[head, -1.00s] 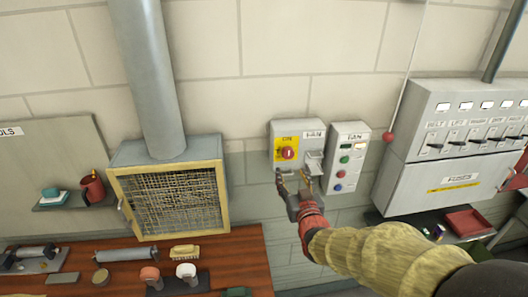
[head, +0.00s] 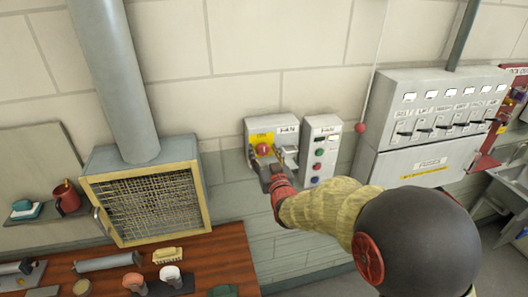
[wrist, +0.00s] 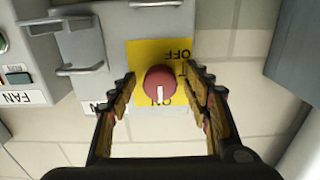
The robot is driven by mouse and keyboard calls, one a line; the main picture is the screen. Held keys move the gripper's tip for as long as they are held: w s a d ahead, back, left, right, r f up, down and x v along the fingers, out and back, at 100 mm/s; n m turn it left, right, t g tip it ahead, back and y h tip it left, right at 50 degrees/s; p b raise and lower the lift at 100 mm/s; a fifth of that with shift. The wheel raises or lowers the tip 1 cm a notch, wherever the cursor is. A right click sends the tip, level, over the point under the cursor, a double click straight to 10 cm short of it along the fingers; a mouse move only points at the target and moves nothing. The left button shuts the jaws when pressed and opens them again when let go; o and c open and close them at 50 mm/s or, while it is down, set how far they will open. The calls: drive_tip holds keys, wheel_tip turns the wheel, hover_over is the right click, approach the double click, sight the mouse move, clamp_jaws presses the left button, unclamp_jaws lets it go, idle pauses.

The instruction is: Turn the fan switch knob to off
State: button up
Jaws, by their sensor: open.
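The fan switch knob is a round red knob (wrist: 160,83) with a white pointer line, on a yellow plate (wrist: 140,50) of a grey box. It also shows in the head view (head: 263,149). In the wrist view, which is upside down, the pointer aims down at the word ON, and OFF is at the top of the plate. My gripper (wrist: 159,77) is open, with one finger on each side of the knob. Gaps show between the fingers and the knob. In the head view my gripper (head: 264,164) is in front of the box and hides its lower part.
A hasp-like metal bracket (wrist: 79,69) sticks out beside the plate. A second fan box (head: 321,150) with coloured buttons is just right. A grey fuse cabinet (head: 425,130) is further right. A yellow-framed mesh vent (head: 150,203) and workbench (head: 220,262) are left.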

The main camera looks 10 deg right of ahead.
drive_tip(key=c, duration=0.3)
drive_tip(key=c, duration=0.8)
drive_tip(key=shift+c, duration=0.3)
drive_tip(key=shift+f+n+b, duration=0.1)
drive_tip(key=shift+n+b, duration=0.3)
drive_tip(key=shift+b, duration=0.4)
drive_tip(key=n+b, duration=0.2)
drive_tip(key=b, duration=0.2)
drive_tip(key=shift+f+n+b, duration=0.15)
drive_tip(key=shift+n+b, duration=0.2)
drive_tip(key=shift+n, duration=0.05)
drive_tip(key=n+b, duration=0.4)
drive_tip(key=b, duration=0.2)
drive_tip(key=shift+n, duration=0.3)
drive_tip(key=n+b, duration=0.4)
drive_tip(key=b, duration=0.1)
drive_tip(key=shift+n, duration=0.3)
drive_tip(key=n+b, duration=0.4)
drive_tip(key=n, duration=0.1)
drive_tip(key=shift+r+b, duration=0.25)
drive_tip(key=shift+b, duration=0.1)
